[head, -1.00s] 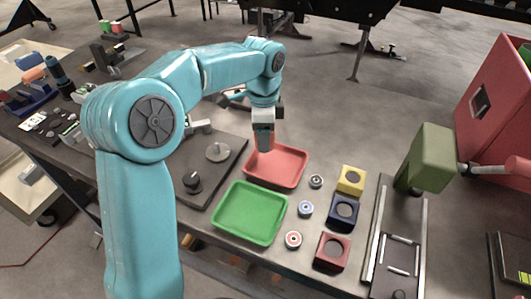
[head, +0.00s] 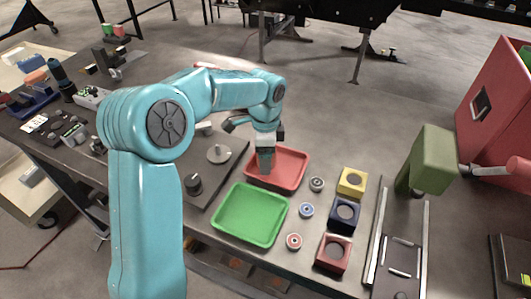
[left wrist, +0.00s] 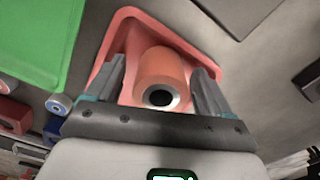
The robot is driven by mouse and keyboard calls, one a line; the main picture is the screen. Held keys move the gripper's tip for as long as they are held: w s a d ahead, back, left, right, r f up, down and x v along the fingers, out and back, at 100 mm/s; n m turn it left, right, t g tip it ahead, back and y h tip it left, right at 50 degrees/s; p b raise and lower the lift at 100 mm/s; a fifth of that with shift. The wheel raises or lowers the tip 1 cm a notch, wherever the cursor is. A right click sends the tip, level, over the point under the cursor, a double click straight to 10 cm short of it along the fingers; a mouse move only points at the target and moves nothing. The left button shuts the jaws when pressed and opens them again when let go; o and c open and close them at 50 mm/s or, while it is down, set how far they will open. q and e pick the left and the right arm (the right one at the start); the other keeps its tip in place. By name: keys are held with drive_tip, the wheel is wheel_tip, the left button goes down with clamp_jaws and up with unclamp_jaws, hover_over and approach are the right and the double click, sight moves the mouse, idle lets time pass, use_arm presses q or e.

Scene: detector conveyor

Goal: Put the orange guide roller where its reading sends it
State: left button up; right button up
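The orange guide roller (left wrist: 158,72) stands in the red tray (left wrist: 126,24), its dark bore facing the left wrist camera. My left gripper (left wrist: 162,66) is open, with one finger on each side of the roller and a gap showing on both sides. In the head view my left gripper (head: 266,170) points down into the left part of the red tray (head: 290,168), and the roller is hidden behind it. The green tray (head: 225,229) beside it is empty. An olive-green detector head (head: 433,158) stands over a railed conveyor (head: 398,252) at the right. My right gripper is not in view.
A dark plate with a knob (head: 193,184) lies left of the trays.

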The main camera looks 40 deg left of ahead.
use_arm(q)
drive_tip(key=shift+r, duration=0.1)
wheel_tip(320, 180, up, 12)
drive_tip(key=p, duration=0.1)
idle(0.4)
idle(0.4)
